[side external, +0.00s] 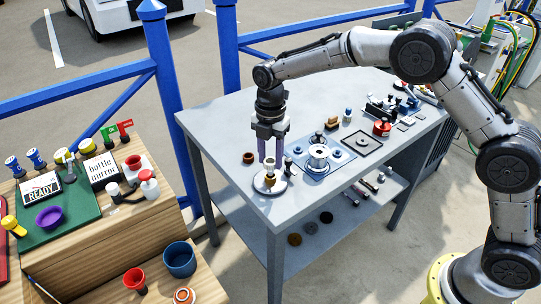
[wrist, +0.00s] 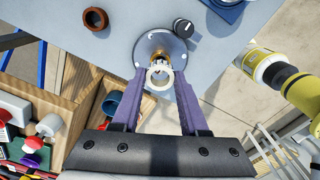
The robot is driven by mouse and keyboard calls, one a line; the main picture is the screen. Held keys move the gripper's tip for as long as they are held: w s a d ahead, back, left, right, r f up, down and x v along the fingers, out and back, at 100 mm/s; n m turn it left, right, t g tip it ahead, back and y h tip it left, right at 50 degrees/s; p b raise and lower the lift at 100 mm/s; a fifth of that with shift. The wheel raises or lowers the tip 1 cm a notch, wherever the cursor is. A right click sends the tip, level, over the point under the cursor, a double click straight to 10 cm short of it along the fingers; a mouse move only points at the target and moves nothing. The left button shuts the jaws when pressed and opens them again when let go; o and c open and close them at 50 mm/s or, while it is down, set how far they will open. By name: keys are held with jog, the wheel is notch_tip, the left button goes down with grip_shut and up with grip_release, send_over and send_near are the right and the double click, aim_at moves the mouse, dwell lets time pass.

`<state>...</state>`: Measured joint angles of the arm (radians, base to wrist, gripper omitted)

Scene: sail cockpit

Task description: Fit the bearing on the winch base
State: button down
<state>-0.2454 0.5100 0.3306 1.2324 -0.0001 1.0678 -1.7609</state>
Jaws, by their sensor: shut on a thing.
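The winch base (side external: 260,189) is a round grey metal disc near the table's front left corner, with a small gold-brown part at its middle. It also shows in the wrist view (wrist: 147,43). My gripper (side external: 270,164) is above the disc, pointing down, with its purple fingers shut on a pale ring, which looks to be the bearing (wrist: 153,82). In the wrist view the ring is between the fingertips and overlaps the disc's near edge. Whether the ring touches the central part cannot be told; the fingers hide part of it.
A brown ring (side external: 249,158) lies behind the disc to the left. A black-topped cylinder (wrist: 183,28) stands close beside the disc. A silver drum (side external: 318,152) sits on a blue mat (side external: 318,173) to the right. The table corner (side external: 268,220) is close by; its front left edge is clear.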

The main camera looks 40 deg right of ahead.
jog(key=shift+f, duration=1.7)
grip_release()
dwell(0.6)
jog(key=shift+r, duration=3.25)
